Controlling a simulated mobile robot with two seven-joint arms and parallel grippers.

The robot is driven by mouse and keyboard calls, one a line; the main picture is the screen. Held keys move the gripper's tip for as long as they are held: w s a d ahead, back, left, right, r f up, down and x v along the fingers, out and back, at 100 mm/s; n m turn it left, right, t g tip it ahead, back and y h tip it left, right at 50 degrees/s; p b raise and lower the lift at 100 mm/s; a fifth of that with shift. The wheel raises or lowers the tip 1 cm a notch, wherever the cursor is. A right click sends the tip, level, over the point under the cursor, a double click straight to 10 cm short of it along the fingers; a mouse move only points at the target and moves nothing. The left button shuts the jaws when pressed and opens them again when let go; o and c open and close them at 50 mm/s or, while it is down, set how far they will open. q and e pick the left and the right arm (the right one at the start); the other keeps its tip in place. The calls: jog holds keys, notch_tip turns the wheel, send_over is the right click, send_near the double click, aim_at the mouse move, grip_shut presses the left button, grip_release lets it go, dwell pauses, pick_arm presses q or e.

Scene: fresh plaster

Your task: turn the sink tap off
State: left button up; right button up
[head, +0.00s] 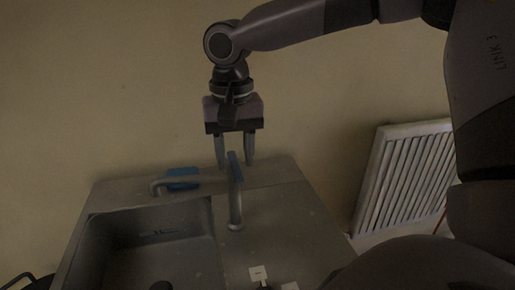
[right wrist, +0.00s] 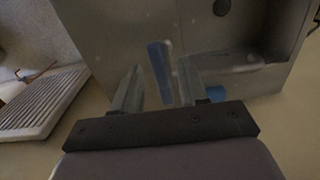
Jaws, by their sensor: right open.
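The grey sink (head: 150,238) is set in a counter against the wall. The grey tap (head: 235,210) stands at the basin's right side. A blue lever (head: 235,167) tops it, and a second blue piece (head: 182,179) shows by a pipe to its left. My right gripper (head: 236,161) points down with its fingers open, one on each side of the blue lever in the picture. The right wrist view also shows the lever (right wrist: 158,66) between the open fingers (right wrist: 159,92); I cannot tell whether they touch it. My left gripper is not in view.
A white radiator (head: 405,175) stands at the wall right of the counter. Small white-topped items (head: 258,272) sit at the counter's front. A dark round object (head: 20,281) shows at bottom left. The counter right of the tap (head: 280,215) is clear.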

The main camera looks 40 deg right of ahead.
aim_at(236, 170)
notch_tip(236, 170, up, 10)
jog(key=shift+f, duration=0.15)
dwell(0.4)
dwell(0.5)
